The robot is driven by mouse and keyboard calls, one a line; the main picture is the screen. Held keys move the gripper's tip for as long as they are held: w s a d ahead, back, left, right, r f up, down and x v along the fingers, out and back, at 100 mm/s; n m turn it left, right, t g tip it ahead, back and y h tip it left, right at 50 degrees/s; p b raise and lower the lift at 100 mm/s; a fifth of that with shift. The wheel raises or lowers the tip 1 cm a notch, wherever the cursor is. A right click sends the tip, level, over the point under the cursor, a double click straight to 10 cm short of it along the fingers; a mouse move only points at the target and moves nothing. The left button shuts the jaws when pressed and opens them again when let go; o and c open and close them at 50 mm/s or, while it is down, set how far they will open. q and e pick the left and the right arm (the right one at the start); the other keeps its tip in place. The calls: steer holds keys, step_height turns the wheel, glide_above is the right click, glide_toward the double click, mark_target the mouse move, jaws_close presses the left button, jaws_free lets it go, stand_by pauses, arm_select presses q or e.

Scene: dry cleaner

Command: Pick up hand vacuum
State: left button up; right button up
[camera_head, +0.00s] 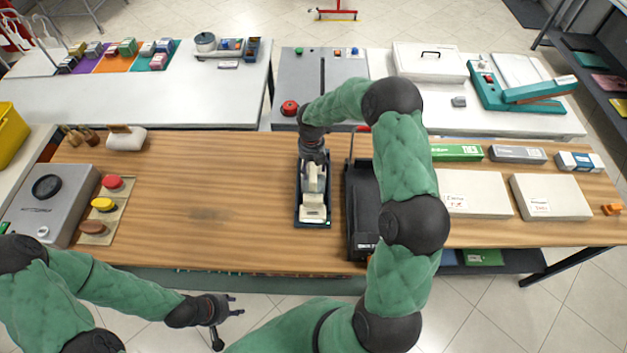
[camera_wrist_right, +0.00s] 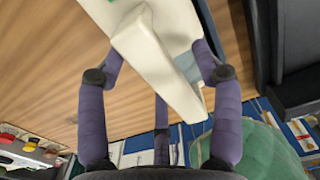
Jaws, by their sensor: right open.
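The hand vacuum (camera_head: 315,198) is cream-white and sits in a narrow dark blue tray (camera_head: 299,212) in the middle of the wooden table. My right gripper (camera_head: 314,162) is over its far part, pointing down. In the right wrist view the pale body of the hand vacuum (camera_wrist_right: 155,50) lies between the spread purple fingers of my right gripper (camera_wrist_right: 158,55); I cannot tell whether they touch it. My left gripper (camera_head: 232,304) is open and empty, low in front of the table's near edge.
A black open case (camera_head: 360,205) stands close to the right of the tray, partly hidden by my right arm. White boxes (camera_head: 550,197) lie further right. A grey box with a dial (camera_head: 50,200) is at the left.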

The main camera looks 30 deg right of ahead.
steer(key=shift+c, duration=0.3)
jaws_close()
steer(key=shift+r, duration=0.15)
